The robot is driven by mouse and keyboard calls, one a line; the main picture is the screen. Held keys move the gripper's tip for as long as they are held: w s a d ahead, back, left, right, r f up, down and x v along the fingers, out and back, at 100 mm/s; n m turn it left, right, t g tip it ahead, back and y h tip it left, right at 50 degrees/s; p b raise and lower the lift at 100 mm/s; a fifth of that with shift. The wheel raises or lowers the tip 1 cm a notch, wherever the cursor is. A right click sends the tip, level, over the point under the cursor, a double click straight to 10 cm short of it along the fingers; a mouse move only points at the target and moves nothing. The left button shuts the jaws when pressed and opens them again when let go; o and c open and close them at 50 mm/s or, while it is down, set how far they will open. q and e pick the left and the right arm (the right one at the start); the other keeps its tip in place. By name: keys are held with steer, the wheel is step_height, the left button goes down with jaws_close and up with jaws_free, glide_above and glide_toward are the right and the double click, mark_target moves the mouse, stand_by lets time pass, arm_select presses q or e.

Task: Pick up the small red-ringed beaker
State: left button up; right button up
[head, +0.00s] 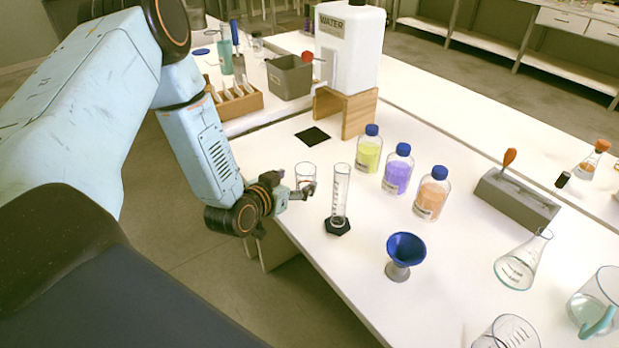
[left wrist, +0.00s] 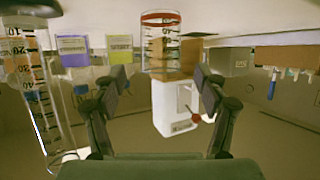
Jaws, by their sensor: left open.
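The small red-ringed beaker (head: 305,171) is clear glass and stands upright near the left edge of the white table. It also shows in the left wrist view (left wrist: 160,47), where the picture is upside down and the red ring lies at the top. My left gripper (head: 303,190) is level and open at the beaker, and hides its lower part in the head view. In the left wrist view the beaker lies in line with the gap between the two fingertips (left wrist: 162,78). Whether a finger touches the glass I cannot tell. My right gripper is out of view.
A graduated cylinder (head: 340,195) stands close to the right of my left gripper. Blue-capped yellow, purple and orange bottles (head: 398,172) stand farther right. A blue funnel (head: 405,249) is nearer. The white water tank (head: 349,45) stands on a wooden stand (head: 347,116) behind a black pad (head: 312,137).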

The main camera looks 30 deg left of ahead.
mark_target(301, 179)
arm_select(q)
steer(key=shift+w+a+f, duration=0.5)
steer(key=shift+w+f, duration=0.25)
steer(key=shift+w, duration=0.05)
steer(key=w, duration=0.1)
steer(key=w+b, duration=0.1)
steer(key=w+d+f, duration=0.1)
steer(key=shift+w, duration=0.1)
steer(key=shift+w+b, duration=0.3)
steer(key=shift+w, duration=0.05)
steer(key=shift+w+a+f, duration=0.25)
steer(key=shift+a, duration=0.15)
steer(key=shift+d+r, duration=0.15)
steer(key=shift+d, duration=0.2)
steer(key=c, duration=0.4)
steer(key=shift+a, duration=0.3)
steer(key=c, duration=0.4)
steer(key=shift+d, duration=0.15)
steer(key=c, duration=0.4)
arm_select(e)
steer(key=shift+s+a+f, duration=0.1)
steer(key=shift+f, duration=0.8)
